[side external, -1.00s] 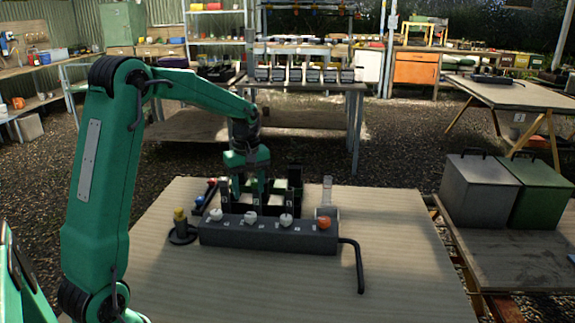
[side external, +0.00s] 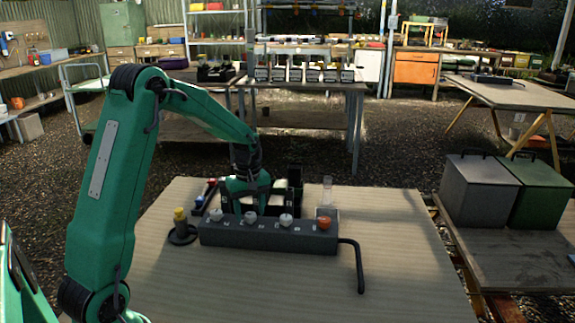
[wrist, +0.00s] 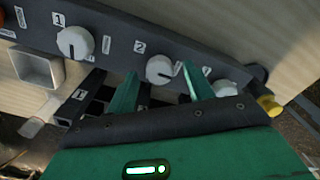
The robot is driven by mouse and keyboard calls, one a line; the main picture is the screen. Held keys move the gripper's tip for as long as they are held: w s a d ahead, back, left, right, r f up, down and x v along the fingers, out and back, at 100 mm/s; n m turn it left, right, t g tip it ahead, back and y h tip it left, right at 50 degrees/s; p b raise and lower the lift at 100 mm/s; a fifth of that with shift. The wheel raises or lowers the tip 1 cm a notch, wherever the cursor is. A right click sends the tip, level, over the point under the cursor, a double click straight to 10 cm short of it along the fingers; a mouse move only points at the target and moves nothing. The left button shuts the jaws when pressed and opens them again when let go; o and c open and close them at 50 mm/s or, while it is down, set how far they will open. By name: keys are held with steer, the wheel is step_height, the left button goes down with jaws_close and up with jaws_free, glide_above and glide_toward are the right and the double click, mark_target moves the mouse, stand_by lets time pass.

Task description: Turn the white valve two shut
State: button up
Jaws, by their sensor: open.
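White valve two (wrist: 159,69) is a round white knob beside the printed "2" on the dark manifold box (wrist: 200,53). In the side view it is the second white knob (side external: 251,217) from the left. My gripper (wrist: 159,70) is open, with one green fingertip on each side of valve two. I cannot tell whether either finger touches it. A dark mark shows on the knob's face; the small labels beside it are too small to read.
An orange knob (side external: 324,222) is at the box's right end, above a bent black pipe (side external: 360,268). A yellow-topped post (side external: 180,217) stands at the left. Dark holders (side external: 294,182) stand behind the box. The board's front is clear.

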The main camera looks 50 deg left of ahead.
steer(key=shift+f, duration=0.3)
steer(key=shift+c, duration=0.4)
steer(key=c, duration=0.9)
